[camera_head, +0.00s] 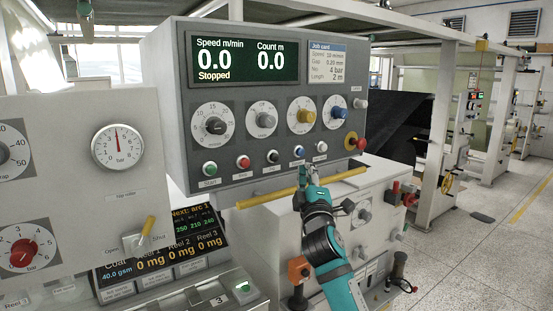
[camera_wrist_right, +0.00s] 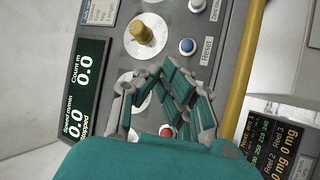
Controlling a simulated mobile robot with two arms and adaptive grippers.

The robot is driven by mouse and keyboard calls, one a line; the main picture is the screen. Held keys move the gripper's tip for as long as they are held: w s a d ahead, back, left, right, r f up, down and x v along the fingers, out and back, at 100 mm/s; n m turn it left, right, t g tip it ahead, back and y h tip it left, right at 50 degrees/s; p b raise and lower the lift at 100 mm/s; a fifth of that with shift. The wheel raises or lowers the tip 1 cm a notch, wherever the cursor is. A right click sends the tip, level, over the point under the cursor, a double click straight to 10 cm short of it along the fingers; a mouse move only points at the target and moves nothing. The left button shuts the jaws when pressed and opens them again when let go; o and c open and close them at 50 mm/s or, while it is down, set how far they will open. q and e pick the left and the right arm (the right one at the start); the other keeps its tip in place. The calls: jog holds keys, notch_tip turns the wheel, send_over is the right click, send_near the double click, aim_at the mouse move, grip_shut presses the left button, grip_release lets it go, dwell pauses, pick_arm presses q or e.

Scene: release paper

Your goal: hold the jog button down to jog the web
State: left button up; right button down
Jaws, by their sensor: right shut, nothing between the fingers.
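The control panel (camera_head: 260,100) carries a row of buttons: green Start (camera_head: 210,169), red (camera_head: 243,161), black (camera_head: 273,156), blue (camera_head: 299,151) and white (camera_head: 321,147). No Jog label is readable; the black button sits between the red and blue ones. My right gripper (camera_head: 305,172) is shut and empty, in front of the panel just below the blue button. In the right wrist view its fingers (camera_wrist_right: 172,72) cover the space between the blue Reset button (camera_wrist_right: 187,46) and the red button (camera_wrist_right: 166,131), hiding the black one. Contact cannot be told.
The display (camera_head: 243,58) reads 0.0 m/min, Stopped, count 0.0. A yellow bar (camera_head: 265,199) runs below the buttons, close to my right gripper. A red and yellow emergency stop (camera_head: 361,144) sits at the panel's right. A gauge panel (camera_head: 80,180) stands at left.

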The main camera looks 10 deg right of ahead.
aim_at(274, 157)
jog(key=shift+w, duration=0.1)
jog(key=w+a+b, duration=0.3)
jog(key=w+b, duration=0.4)
jog(key=w, duration=0.1)
dwell(0.3)
jog(key=shift+w, duration=0.1)
dwell(1.2)
jog(key=shift+w+a+b, duration=0.2)
jog(key=shift+w+b, duration=0.2)
jog(key=shift+b, duration=0.1)
